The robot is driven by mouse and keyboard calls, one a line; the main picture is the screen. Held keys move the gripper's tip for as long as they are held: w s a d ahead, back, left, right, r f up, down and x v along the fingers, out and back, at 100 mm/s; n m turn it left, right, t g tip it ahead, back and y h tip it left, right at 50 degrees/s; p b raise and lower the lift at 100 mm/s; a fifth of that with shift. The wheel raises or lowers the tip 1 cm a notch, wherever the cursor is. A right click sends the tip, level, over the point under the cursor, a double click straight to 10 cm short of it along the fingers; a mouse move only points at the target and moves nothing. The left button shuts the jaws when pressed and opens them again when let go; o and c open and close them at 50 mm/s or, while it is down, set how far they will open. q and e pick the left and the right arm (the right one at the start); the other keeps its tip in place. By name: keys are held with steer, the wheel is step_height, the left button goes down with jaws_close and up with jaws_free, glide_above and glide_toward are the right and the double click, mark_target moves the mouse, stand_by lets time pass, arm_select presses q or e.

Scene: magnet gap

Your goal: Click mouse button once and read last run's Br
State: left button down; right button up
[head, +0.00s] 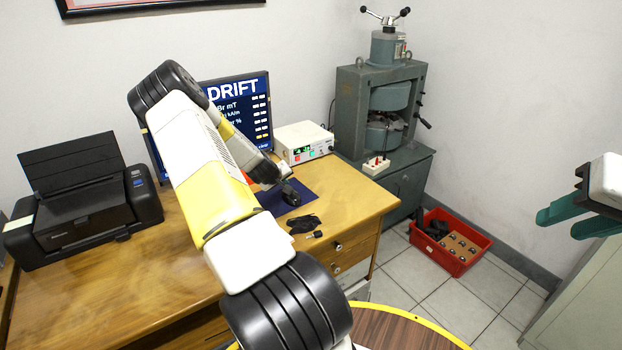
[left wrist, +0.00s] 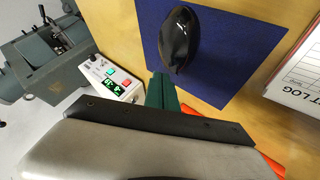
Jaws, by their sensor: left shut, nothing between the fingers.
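The black mouse (head: 291,196) lies on a dark blue pad (head: 305,198) on the wooden desk. The left wrist view shows the mouse (left wrist: 180,38) on the pad (left wrist: 228,50), just beyond my left gripper (left wrist: 161,92). Its green fingers are shut, empty, and point at the pad's edge near the mouse; contact cannot be told. In the head view my left arm hides much of the monitor (head: 255,108). The screen shows "DRIFT" and lines reading "Br mT", "kA/m" and "%"; the values are hidden or too small. My right gripper (head: 562,217) is open and empty at the far right.
A white instrument (head: 303,145) with a green display stands behind the pad. A black cable (head: 303,223) lies in front of it. A printer (head: 80,205) stands at left. A log sheet (left wrist: 300,72) lies beside the pad. A green magnet machine (head: 385,110) and red crate (head: 450,243) are at right.

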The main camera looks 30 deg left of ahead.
arm_select(q)
steer(key=shift+f, duration=0.15)
steer(key=shift+f, duration=0.25)
steer(key=shift+s+d+f, duration=0.1)
steer(key=shift+s+f, duration=0.05)
steer(key=shift+f, duration=0.5)
stand_by(0.8)
steer(key=shift+r, duration=0.1)
steer(key=shift+r, duration=0.85)
steer(key=shift+r, duration=2.45)
